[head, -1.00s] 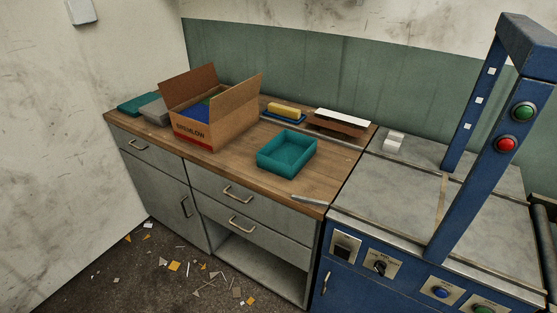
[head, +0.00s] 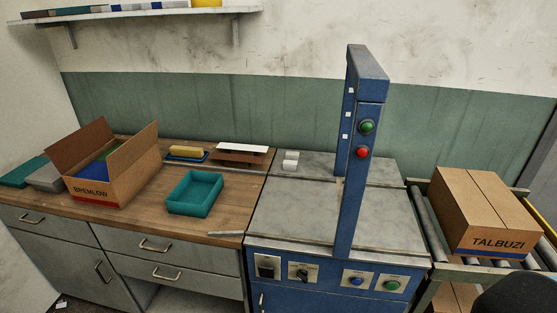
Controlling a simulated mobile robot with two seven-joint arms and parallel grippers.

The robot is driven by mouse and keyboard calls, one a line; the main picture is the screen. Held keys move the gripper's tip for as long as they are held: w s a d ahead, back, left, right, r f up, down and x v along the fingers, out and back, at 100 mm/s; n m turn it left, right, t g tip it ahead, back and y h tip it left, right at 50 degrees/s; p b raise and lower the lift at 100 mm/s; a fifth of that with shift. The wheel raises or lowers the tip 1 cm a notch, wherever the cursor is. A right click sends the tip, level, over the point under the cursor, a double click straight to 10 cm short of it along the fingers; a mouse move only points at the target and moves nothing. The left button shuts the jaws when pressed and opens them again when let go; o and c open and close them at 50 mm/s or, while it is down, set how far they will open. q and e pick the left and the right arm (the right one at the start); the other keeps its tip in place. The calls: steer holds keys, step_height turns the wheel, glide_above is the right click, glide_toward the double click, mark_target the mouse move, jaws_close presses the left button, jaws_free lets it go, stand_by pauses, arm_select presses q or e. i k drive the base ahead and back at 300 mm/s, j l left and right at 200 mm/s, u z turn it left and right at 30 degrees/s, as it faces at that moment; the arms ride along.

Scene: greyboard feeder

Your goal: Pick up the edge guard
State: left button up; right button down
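I cannot tell for sure which thing is the edge guard. A thin pale grey strip (head: 225,233) lies at the front right edge of the wooden worktop (head: 150,215). A small white stacked piece (head: 291,160) sits at the back left of the blue machine's grey top. A white flat piece (head: 242,147) lies over brown pieces (head: 238,156) at the back right of the worktop. Neither of my grippers is in view.
An open BREMLOW carton (head: 112,182) and an empty teal tray (head: 195,193) stand on the worktop. A yellow block lies on a blue base (head: 187,154). The blue machine's upright frame (head: 358,180) rises at centre. A closed TALBUZI carton (head: 487,215) sits on rollers.

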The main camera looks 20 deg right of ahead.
mark_target(288, 165)
steer(key=i+j, duration=0.9)
steer(key=j, duration=0.15)
steer(key=j+z, duration=0.1)
steer(key=z, duration=1.95)
steer(key=i+j, duration=0.05)
steer(key=j, duration=0.05)
